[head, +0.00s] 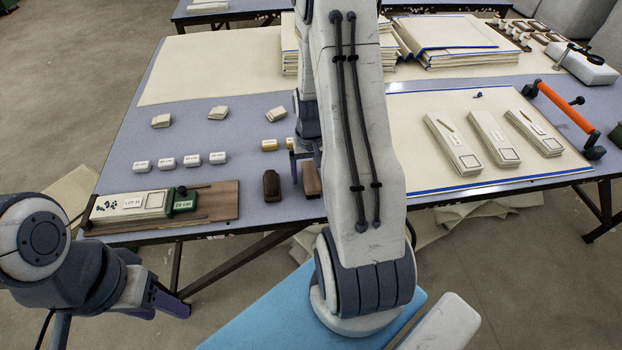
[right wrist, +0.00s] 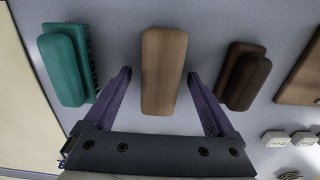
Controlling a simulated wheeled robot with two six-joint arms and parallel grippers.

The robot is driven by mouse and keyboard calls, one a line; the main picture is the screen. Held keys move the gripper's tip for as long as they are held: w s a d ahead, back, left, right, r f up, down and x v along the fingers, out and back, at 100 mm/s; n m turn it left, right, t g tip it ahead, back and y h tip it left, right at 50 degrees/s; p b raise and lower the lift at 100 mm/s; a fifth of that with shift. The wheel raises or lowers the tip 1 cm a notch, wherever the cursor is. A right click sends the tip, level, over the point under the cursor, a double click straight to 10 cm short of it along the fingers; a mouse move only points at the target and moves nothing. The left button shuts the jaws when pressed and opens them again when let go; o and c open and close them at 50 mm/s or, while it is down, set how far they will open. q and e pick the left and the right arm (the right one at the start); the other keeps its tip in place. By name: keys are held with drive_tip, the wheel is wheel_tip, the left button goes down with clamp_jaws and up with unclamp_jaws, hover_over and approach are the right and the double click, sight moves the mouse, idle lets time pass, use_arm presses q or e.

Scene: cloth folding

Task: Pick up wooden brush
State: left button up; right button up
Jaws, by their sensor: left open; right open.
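The wooden brush, a light brown block, lies on the table between my open right fingers in the right wrist view (right wrist: 163,55). In the head view, the brush (head: 311,181) shows beside my right arm, under the gripper. My right gripper (right wrist: 160,76) has one purple finger on each side of the brush, with gaps; I cannot tell its height above the table. In the head view, the right gripper (head: 306,160) is partly hidden by my arm. My left gripper (head: 174,302) is open and empty, low at the left, off the table's front edge.
A dark brown brush (right wrist: 240,78) and a teal brush (right wrist: 66,65) flank the wooden one. The table (head: 240,128) also holds a wooden board (head: 218,201) with a green-ended box, small white blocks (head: 167,162), cloth stacks (head: 455,45) and an orange-handled tool (head: 565,112).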

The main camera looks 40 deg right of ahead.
sight(311, 172)
drive_tip(key=shift+c, duration=0.3)
clamp_jaws()
drive_tip(key=shift+r, duration=0.1)
drive_tip(key=shift+r, duration=0.55)
wheel_tip(311, 172, up, 3)
drive_tip(key=s+d+r, duration=0.4)
drive_tip(key=s+d, duration=0.1)
drive_tip(key=s+d+r, duration=0.2)
drive_tip(key=s+d, duration=0.1)
drive_tip(key=shift+s+d+r+p, duration=0.1)
drive_tip(key=shift+d+r+p, duration=0.05)
drive_tip(key=shift+r+p, duration=0.25)
